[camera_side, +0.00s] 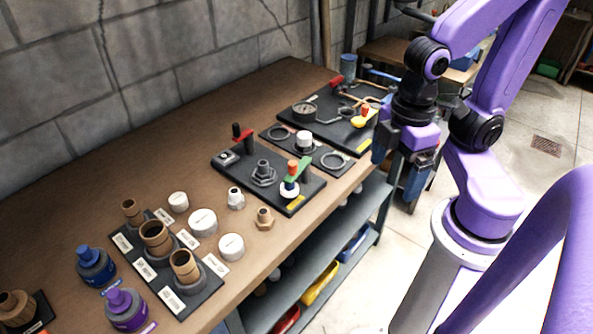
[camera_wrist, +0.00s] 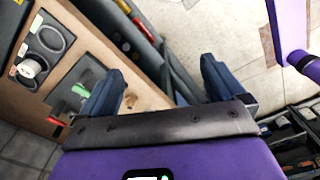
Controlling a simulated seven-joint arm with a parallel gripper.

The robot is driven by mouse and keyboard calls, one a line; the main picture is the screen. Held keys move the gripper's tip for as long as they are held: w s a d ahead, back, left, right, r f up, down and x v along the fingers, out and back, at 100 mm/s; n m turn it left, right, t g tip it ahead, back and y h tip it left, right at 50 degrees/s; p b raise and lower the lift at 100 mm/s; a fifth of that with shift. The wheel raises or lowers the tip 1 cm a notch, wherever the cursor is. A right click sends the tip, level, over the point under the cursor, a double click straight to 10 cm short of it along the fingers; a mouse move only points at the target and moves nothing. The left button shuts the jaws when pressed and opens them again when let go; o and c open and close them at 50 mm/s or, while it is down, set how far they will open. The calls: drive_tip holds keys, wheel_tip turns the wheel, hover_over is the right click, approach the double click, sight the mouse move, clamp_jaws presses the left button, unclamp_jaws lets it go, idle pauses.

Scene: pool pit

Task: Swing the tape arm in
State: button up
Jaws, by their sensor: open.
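The tape arm looks to be the green arm (camera_side: 300,170) with an orange knob, on a black board (camera_side: 307,190) near the bench's right edge. A white roll (camera_side: 289,188) sits at its near end, beside a grey threaded fitting (camera_side: 263,172). My gripper (camera_side: 400,165) is open and empty, fingers pointing down, right of the board and beyond the bench edge. In the wrist view my open gripper (camera_wrist: 160,88) has the green arm (camera_wrist: 80,90) just left of its left finger, which partly hides the board.
A second board (camera_side: 305,140) with rings and a white cap lies behind, then one with a gauge (camera_side: 304,111). Loose white caps (camera_side: 203,222) and brass fittings stand at the front. A shelf with bins (camera_side: 320,283) is below the bench.

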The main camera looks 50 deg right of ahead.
drive_tip(key=shift+w, duration=0.15)
drive_tip(key=c, duration=1)
drive_tip(key=shift+w+r+m, duration=0.1)
drive_tip(key=shift+w+m, duration=0.2)
drive_tip(key=shift+w, duration=0.1)
drive_tip(key=c, duration=0.5)
drive_tip(key=w+d+r+m+t, duration=0.1)
drive_tip(key=w, duration=0.2)
drive_tip(key=w+d+m+t+y, duration=0.1)
drive_tip(key=w+m, duration=0.1)
drive_tip(key=w, duration=0.2)
drive_tip(key=w+d+r+m+t+y, duration=0.1)
drive_tip(key=w, duration=0.2)
drive_tip(key=shift+w+r, duration=0.25)
drive_tip(key=shift+r, duration=0.1)
clamp_jaws()
drive_tip(key=shift+w+d+r+m, duration=0.15)
drive_tip(key=shift+w+d+m, duration=0.05)
drive_tip(key=shift+w+m, duration=0.2)
